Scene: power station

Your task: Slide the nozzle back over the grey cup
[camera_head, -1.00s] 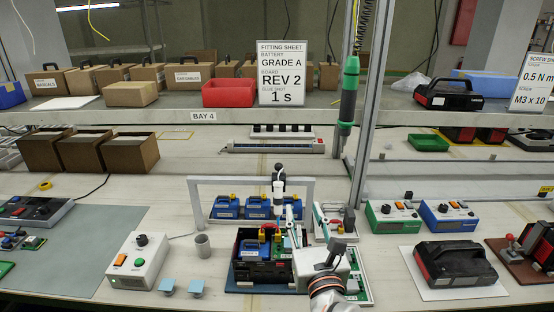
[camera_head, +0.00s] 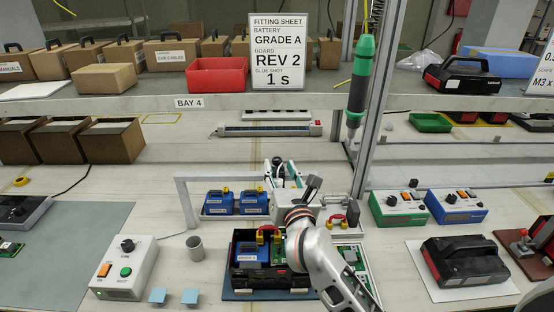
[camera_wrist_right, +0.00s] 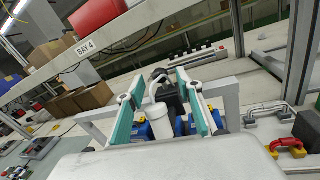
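The grey cup (camera_head: 195,247) stands upright on the bench, left of the black open case (camera_head: 270,279). The nozzle is the white cylinder (camera_wrist_right: 158,118) under a grey cross bar in the right wrist view. In the head view it is largely hidden by my right gripper (camera_head: 281,172). That gripper's two teal fingers (camera_wrist_right: 163,100) stand on either side of the nozzle, with gaps showing between them and it; I see no clear contact. The nozzle is well right of the cup and not over it. My left gripper is not in view.
A white control box (camera_head: 125,268) stands left of the cup. A green screwdriver (camera_head: 361,75) hangs at the right. The bench around the cup is mostly clear.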

